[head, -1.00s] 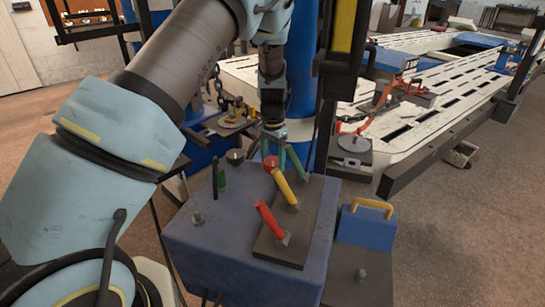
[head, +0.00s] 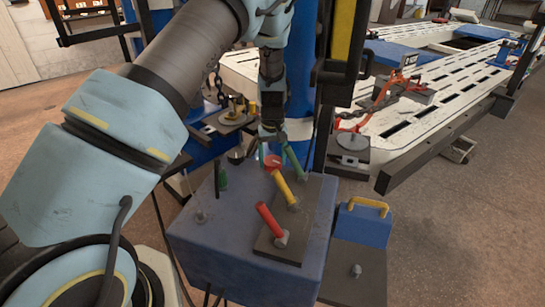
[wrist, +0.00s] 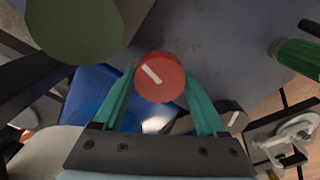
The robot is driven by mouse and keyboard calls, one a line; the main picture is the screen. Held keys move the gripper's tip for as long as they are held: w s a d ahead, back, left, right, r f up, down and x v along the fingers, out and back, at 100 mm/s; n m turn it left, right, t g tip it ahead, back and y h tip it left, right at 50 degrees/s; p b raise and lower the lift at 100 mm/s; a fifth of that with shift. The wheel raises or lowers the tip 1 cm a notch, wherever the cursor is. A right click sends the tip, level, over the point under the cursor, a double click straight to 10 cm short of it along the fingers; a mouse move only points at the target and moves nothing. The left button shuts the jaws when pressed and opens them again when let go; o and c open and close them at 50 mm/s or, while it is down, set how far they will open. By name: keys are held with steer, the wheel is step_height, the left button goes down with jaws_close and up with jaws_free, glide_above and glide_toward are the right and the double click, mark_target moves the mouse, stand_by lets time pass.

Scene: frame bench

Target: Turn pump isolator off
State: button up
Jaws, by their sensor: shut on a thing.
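A red round knob (wrist: 160,77) with a white line on its face sits between the green fingers of my gripper (wrist: 161,92) in the wrist view. The line slants from upper left to lower right. My gripper is shut on this knob, one finger on each side. In the head view the red knob (head: 272,161) is partly hidden at the back of a blue box (head: 205,235), with my gripper (head: 276,156) coming down on it from above. No label shows that names it as the pump isolator.
A yellow lever (head: 283,187) and a red lever (head: 268,221) stand on a dark plate just in front of the knob. A blue case with a yellow handle (head: 368,205) stands to the right.

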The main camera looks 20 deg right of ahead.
mark_target(272, 160)
steer(key=shift+w+n+p, duration=0.1)
steer(key=shift+n+p, duration=0.25)
steer(key=shift+n, duration=1.25)
steer(key=o, duration=1.3)
step_height(272, 160, up, 11)
steer(key=shift+f+b, duration=0.1)
steer(key=shift+b, duration=0.35)
